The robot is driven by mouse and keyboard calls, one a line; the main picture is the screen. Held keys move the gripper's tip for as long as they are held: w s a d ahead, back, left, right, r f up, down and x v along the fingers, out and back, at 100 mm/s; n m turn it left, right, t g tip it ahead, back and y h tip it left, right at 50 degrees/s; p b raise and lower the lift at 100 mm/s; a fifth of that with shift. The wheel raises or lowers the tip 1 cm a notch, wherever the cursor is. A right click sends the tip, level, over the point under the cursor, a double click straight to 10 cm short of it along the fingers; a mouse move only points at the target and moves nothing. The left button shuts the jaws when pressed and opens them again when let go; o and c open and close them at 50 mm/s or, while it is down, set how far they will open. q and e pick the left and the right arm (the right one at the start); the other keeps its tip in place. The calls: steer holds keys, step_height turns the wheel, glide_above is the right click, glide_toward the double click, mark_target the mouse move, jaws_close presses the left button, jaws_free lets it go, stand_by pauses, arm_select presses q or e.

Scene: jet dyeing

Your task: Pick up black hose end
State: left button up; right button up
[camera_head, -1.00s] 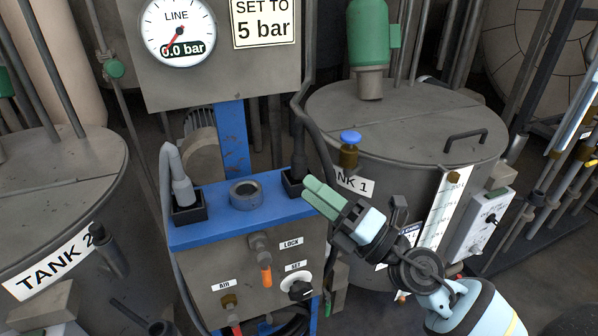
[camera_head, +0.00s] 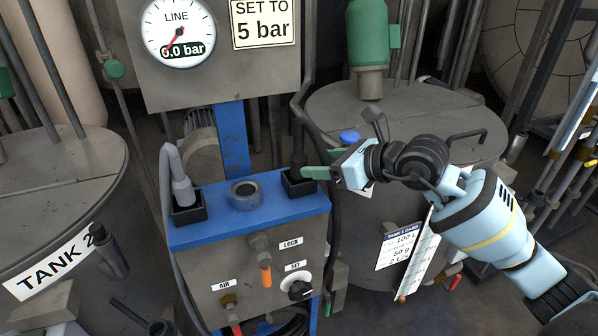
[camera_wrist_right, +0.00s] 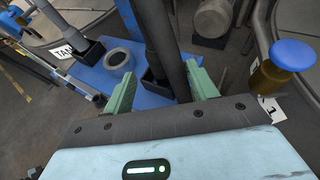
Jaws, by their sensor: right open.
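The black hose end (camera_head: 298,148) stands upright in the right black socket (camera_head: 299,184) on top of the blue stand. Its hose rises along the gauge panel. My right gripper (camera_head: 310,172) reaches in from the right, its green fingers level with the lower part of the hose end. In the right wrist view the fingers are apart, one on each side of the black hose end (camera_wrist_right: 172,72). They do not look closed on it. My left gripper is not in view.
A grey hose end (camera_head: 181,187) stands in the left socket (camera_head: 188,213), with a round metal port (camera_head: 245,195) between the sockets. A blue-capped valve (camera_wrist_right: 285,65) is close on the right in the wrist view. Tank 1 (camera_head: 345,105) stands behind my right arm.

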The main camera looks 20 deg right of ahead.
mark_target(306, 161)
steer(key=shift+r+p+x, duration=0.15)
steer(key=shift+p+x, duration=0.05)
steer(key=shift+x, duration=1.15)
steer(key=shift+r+p+x, duration=0.15)
steer(key=shift+x, duration=1.2)
steer(key=shift+w+a+f, duration=0.3)
steer(key=shift+w+a, duration=0.1)
steer(key=shift+w, duration=0.1)
steer(key=shift+c, duration=0.5)
steer(key=c, duration=1.1)
steer(key=shift+c, duration=0.2)
